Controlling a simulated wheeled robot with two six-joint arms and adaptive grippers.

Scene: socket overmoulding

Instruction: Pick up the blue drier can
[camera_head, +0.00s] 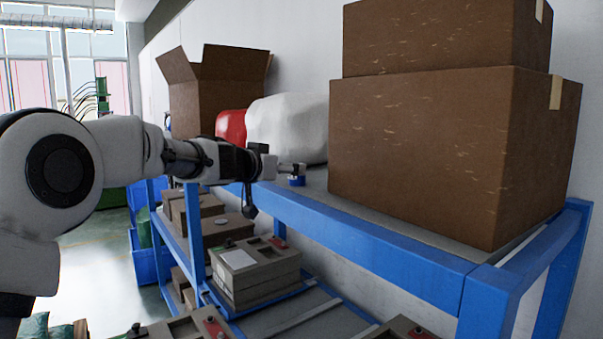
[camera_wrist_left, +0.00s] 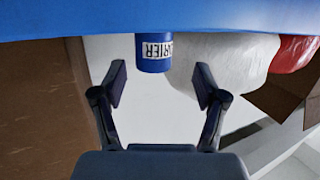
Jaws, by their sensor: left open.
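The blue drier can (camera_head: 297,181) stands on the top shelf of the blue rack, left of the big brown boxes, partly hidden by my left gripper. In the left wrist view the blue can (camera_wrist_left: 152,63) shows a white label with dark letters, partly readable as "RIER". My left gripper (camera_head: 292,169) reaches in from the left, level with the can's top area. In the left wrist view its two fingers (camera_wrist_left: 161,74) are spread wide, one on each side of the can's line, with clear space on both sides. It holds nothing. My right gripper is not in view.
Two stacked brown boxes (camera_head: 420,130) stand right of the can. A white sack (camera_head: 287,125), a red sack (camera_head: 231,125) and an open carton (camera_head: 205,95) stand behind and left. A blue rail (camera_head: 390,258) edges the shelf. Grey-brown cases (camera_head: 255,275) lie on the lower shelf.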

